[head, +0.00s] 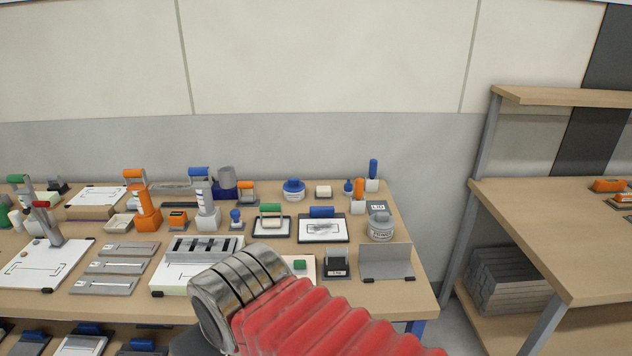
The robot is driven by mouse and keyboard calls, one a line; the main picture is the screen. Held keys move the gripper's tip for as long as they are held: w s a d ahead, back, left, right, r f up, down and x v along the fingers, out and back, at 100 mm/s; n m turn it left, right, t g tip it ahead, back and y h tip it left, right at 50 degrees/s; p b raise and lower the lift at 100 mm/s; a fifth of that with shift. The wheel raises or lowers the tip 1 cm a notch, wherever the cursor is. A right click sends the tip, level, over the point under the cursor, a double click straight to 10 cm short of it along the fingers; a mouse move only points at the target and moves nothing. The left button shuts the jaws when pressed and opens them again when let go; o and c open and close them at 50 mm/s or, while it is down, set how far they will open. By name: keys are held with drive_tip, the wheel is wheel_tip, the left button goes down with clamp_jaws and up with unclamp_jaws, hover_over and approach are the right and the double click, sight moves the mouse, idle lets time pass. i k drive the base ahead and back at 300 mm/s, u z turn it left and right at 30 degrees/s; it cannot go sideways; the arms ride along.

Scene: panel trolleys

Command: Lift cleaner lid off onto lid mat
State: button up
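A grey jar (381,234) with a grey knobbed lid (380,217) stands upright near the right end of the bench. It seems to be the cleaner jar, but its label is too small to read surely. The lid sits on the jar's top. A small dark grey mat (377,206), apparently marked LID, lies just behind the jar. My arm, with red bellows and a metal collar, crosses the lower middle of the view. My gripper's fingers are not visible, so nothing shows of what it may hold.
A grey angled plate (387,264) stands in front of the jar, and a framed board with a blue handle (322,227) lies left of it. A blue-handled tool in a white block (372,174) stands behind the mat. A shelf unit (545,215) rises across a gap right.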

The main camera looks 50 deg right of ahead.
sight(294, 184)
drive_tip(key=z, duration=0.6)
drive_tip(key=i, duration=0.95)
drive_tip(key=z, duration=0.5)
